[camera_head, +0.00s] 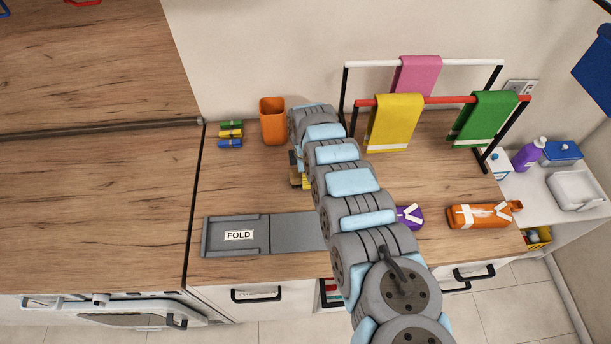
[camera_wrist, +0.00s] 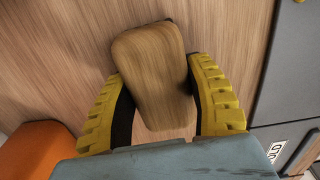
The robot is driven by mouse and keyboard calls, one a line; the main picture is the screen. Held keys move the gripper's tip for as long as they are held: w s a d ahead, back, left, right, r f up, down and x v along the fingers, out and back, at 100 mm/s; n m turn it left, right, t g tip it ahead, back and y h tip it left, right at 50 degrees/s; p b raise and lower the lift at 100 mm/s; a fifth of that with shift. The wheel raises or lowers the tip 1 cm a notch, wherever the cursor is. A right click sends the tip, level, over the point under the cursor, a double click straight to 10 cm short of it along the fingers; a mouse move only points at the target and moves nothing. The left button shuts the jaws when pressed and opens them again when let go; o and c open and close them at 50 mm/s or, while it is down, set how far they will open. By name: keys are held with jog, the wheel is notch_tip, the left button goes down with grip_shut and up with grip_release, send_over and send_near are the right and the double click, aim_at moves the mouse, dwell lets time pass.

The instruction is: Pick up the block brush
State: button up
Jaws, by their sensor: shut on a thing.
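The block brush shows in the wrist view as a rounded wooden block (camera_wrist: 148,58) with a dark underside edge, slightly tilted. My gripper (camera_wrist: 158,75) has its two yellow ribbed fingers on either side of the block, shut on it. In the head view a small brown part of the brush (camera_head: 294,170) shows left of my arm, by a yellow finger. My arm hides most of the gripper there. I cannot tell whether the brush touches the counter.
A grey FOLD board (camera_head: 238,236) lies in front. A towel rack with a yellow towel (camera_head: 394,122), a purple item (camera_head: 410,216) and an orange bottle (camera_head: 480,215) are to the right.

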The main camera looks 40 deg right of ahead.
jog(key=shift+d+r+p, duration=0.1)
jog(key=shift+r+p, duration=0.25)
jog(key=shift+r, duration=1.4)
jog(key=shift+s+a+r, duration=0.1)
jog(key=shift+a+r, duration=0.1)
jog(key=shift+r, duration=0.05)
jog(key=shift+s+a+r, duration=0.4)
jog(key=shift+s+r, duration=0.3)
jog(key=shift+s, duration=0.05)
jog(key=shift+s+a+r+p, duration=0.1)
jog(key=shift+a+r+p, duration=0.05)
jog(key=shift+r+p, duration=0.25)
jog(key=s+a+r+p, duration=0.6)
jog(key=s+p, duration=0.3)
jog(key=p, duration=0.4)
jog(key=shift+s+a+r, duration=0.2)
jog(key=shift+a+r, duration=0.2)
jog(key=shift+r, duration=0.05)
